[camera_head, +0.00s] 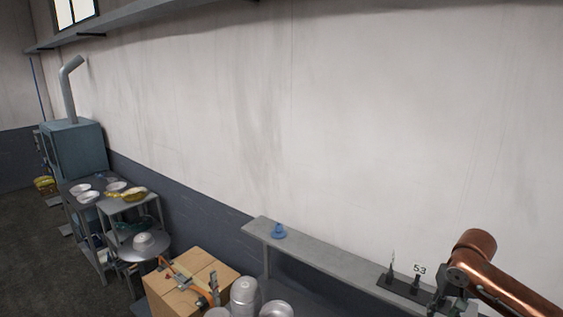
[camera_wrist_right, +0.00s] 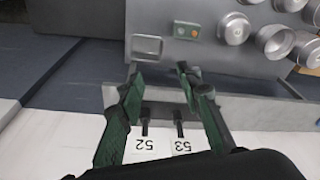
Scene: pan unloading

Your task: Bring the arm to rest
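My right arm, copper coloured, comes in at the lower right of the head view, in front of the wall shelf. Its gripper (camera_head: 455,306) is partly cut off by the lower edge there. In the right wrist view its two green fingers stand apart, so the right gripper (camera_wrist_right: 160,74) is open, with nothing held between them. Beyond and between the fingers are dark pegs on a rack, with white labels 52 (camera_wrist_right: 145,144) and 53 (camera_wrist_right: 181,147). My left gripper is in neither view.
A narrow grey shelf (camera_head: 325,262) runs along the wall and carries a blue object (camera_head: 279,231) and a dark peg rack (camera_head: 403,285). A cardboard box (camera_head: 168,294) and metal pots (camera_head: 244,291) stand below. Several round metal vessels (camera_wrist_right: 234,28) show in the wrist view.

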